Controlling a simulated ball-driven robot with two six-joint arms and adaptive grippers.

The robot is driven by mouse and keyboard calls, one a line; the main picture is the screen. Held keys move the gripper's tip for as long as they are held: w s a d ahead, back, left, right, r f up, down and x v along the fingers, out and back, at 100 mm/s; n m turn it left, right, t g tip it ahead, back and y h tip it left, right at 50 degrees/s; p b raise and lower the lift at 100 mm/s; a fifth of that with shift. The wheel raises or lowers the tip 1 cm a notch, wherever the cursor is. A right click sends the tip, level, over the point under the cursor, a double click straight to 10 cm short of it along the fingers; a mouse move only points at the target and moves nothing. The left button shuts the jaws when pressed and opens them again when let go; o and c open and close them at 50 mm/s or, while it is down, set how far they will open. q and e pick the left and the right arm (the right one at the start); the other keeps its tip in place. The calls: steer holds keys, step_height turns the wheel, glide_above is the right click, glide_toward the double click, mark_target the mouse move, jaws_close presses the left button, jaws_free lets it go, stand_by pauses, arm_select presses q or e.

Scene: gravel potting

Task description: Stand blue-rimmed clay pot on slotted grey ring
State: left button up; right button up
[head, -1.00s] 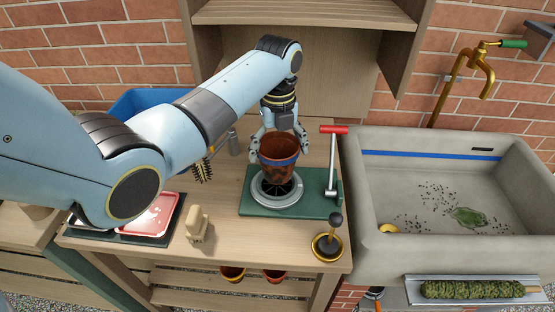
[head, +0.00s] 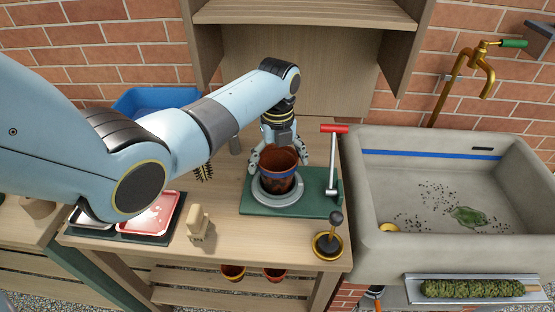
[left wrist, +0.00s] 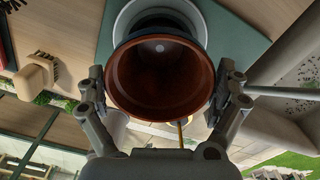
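The clay pot (head: 279,178) with a blue band is upright on the slotted grey ring (head: 278,199), its base within the ring's outline. The ring lies on a green base plate (head: 315,206), and the pot hides its middle and slots. In the left wrist view I look down into the empty-looking pot (left wrist: 160,75), with part of the ring (left wrist: 128,18) behind it. My left gripper (head: 279,158) has its fingers on either side of the pot. My right gripper is out of view.
A red-handled lever (head: 332,160) stands right of the ring on the plate. A black-knobbed brass tamper (head: 328,243) and a wooden brush (head: 198,222) stand in front. A red tray (head: 163,214) is at left, the sink (head: 375,220) at right.

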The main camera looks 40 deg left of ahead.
arm_select(q)
steer(key=shift+r, duration=0.1)
step_height(320, 180, up, 12)
stand_by(0.4)
stand_by(0.5)
